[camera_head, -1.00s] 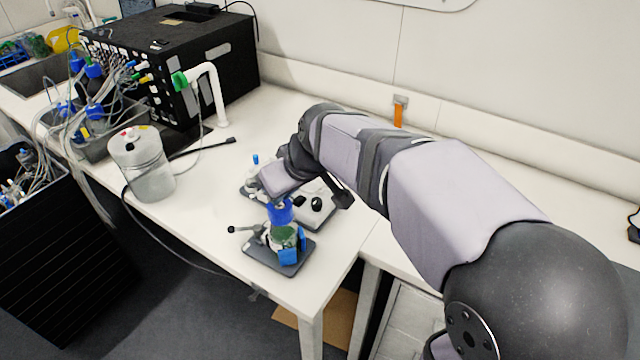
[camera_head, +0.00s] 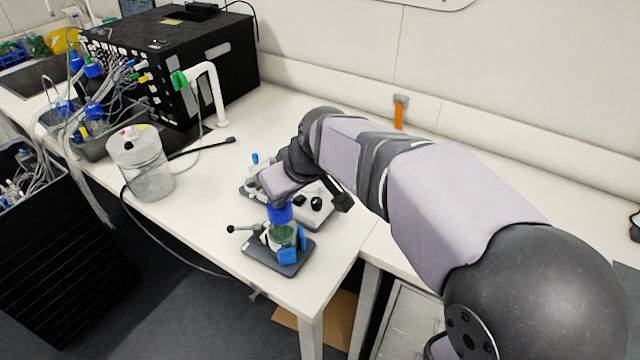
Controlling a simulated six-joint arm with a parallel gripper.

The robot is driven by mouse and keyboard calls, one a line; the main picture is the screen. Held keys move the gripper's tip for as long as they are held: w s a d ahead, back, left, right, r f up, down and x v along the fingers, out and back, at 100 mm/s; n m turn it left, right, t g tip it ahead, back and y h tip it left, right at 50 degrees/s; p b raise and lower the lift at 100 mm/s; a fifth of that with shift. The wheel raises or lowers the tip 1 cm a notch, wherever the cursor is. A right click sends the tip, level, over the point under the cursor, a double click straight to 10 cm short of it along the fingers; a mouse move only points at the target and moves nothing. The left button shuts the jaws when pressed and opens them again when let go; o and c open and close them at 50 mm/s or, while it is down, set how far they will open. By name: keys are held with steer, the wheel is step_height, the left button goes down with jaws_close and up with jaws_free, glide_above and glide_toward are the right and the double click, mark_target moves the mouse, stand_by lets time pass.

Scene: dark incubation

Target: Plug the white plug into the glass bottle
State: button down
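The glass bottle (camera_head: 284,232) stands upright in a holder with blue and white parts on a dark base plate (camera_head: 262,255), near the table's front edge. A blue collar or cap (camera_head: 280,212) is at its top. My gripper (camera_head: 277,200) is right above the bottle's top, pointing down. My wrist covers its fingers, so I cannot tell whether they are open or shut. I cannot make out the white plug; it may be hidden by the gripper or the blue part.
A second dark plate with black knobs (camera_head: 316,203) lies behind the bottle, partly under my wrist. A clear canister (camera_head: 143,165) stands to the left. A black box (camera_head: 172,60) with tubes is behind. A black cable (camera_head: 195,150) crosses the bench.

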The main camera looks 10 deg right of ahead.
steer(key=shift+f, duration=0.15)
steer(key=c, duration=1.7)
jaws_free()
steer(key=shift+c, duration=0.2)
steer(key=b+v, duration=0.1)
steer(key=v, duration=0.6)
